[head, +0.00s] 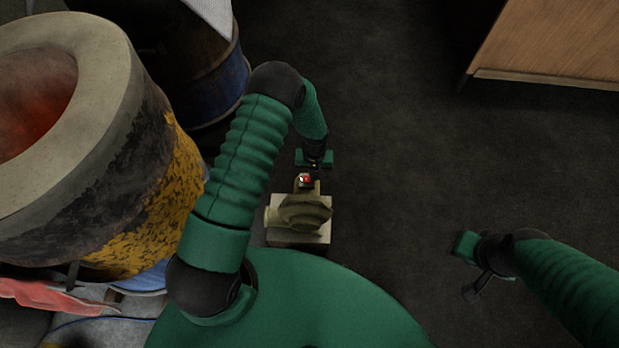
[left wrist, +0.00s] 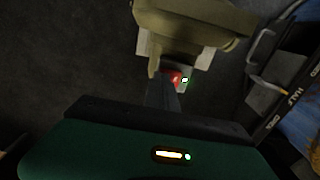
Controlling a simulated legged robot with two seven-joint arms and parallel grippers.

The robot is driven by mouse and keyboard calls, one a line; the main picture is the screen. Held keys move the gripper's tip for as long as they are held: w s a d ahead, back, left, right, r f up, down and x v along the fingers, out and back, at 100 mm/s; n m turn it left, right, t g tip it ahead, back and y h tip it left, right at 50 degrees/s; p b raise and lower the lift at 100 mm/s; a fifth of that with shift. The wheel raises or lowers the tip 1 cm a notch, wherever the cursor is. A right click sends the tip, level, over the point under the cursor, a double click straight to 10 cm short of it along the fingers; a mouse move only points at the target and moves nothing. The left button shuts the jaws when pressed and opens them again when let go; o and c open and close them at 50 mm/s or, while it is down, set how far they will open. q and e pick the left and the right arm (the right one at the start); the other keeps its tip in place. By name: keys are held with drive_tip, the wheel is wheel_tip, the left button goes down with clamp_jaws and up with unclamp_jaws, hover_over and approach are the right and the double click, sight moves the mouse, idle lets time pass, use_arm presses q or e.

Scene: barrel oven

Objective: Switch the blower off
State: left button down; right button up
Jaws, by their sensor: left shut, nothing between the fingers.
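The blower (head: 304,212), an olive-coloured housing, sits on a pale block (head: 298,237) in front of my body. A small red switch (head: 304,178) shows at its far end. In the left wrist view the red switch (left wrist: 175,77) has a small bright pale patch beside it, below the blower (left wrist: 190,25). My left gripper (head: 314,177) is shut and empty, its fingertips right by the switch. I cannot tell whether they touch it. My right gripper (head: 470,252) is well off to the right, away from the blower; its fingers are not clear.
A large barrel oven (head: 135,150) with a glowing mouth stands at the left. A blue drum (head: 215,85) stands behind it. Red cloth (head: 50,296) lies at the lower left. A wooden cabinet (head: 550,45) is at the top right. The dark floor (head: 410,130) between is clear.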

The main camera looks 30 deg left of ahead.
use_arm(q)
drive_tip(key=shift+f, duration=0.3)
drive_tip(key=shift+r, duration=0.1)
wheel_tip(320, 180, up, 7)
drive_tip(key=p, duration=0.6)
